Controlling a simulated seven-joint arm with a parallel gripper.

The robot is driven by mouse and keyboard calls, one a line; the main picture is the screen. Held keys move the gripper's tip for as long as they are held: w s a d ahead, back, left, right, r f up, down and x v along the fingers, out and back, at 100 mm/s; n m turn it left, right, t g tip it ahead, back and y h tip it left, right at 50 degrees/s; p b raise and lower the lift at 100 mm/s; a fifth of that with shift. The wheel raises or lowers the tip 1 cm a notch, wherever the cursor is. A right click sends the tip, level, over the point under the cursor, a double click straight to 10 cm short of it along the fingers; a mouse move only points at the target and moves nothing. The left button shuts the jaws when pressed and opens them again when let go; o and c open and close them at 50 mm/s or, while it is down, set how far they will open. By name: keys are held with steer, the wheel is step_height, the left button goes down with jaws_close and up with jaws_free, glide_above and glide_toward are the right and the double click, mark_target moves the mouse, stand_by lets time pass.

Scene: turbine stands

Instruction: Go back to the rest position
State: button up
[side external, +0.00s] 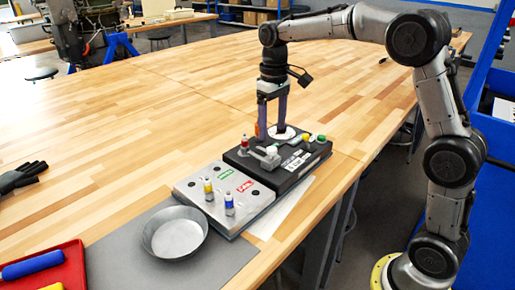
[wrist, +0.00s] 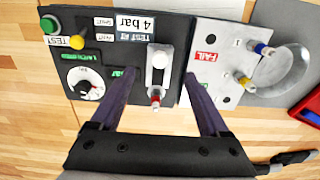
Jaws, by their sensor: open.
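My gripper (side external: 272,128) points down over the back part of the black test box (side external: 292,167), near its white dial (side external: 284,133). The box carries green and yellow buttons, a "4 bar" label and a grey fixture (side external: 266,157). A small red-ended part (wrist: 155,97) is at the fixture. Exact fingertip height above the box is unclear.
A grey plate (side external: 190,188) with PASS and FAIL labels adjoins the box and holds a yellow part (side external: 208,190) and a blue part (side external: 229,204). A metal bowl (side external: 156,244) sits on a grey mat. A red tray (side external: 70,258) is front left.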

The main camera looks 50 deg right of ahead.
steer(key=s+a+r+t, duration=0.3)
steer(key=s+r, duration=0.6)
steer(key=s, duration=0.3)
steer(key=s+f+t, duration=0.1)
steer(key=s+f, duration=0.3)
steer(key=s, duration=0.3)
steer(key=s+a+f+t, duration=0.1)
steer(key=s+f, duration=0.4)
steer(key=s, duration=0.3)
steer(key=shift+a+t, duration=0.3)
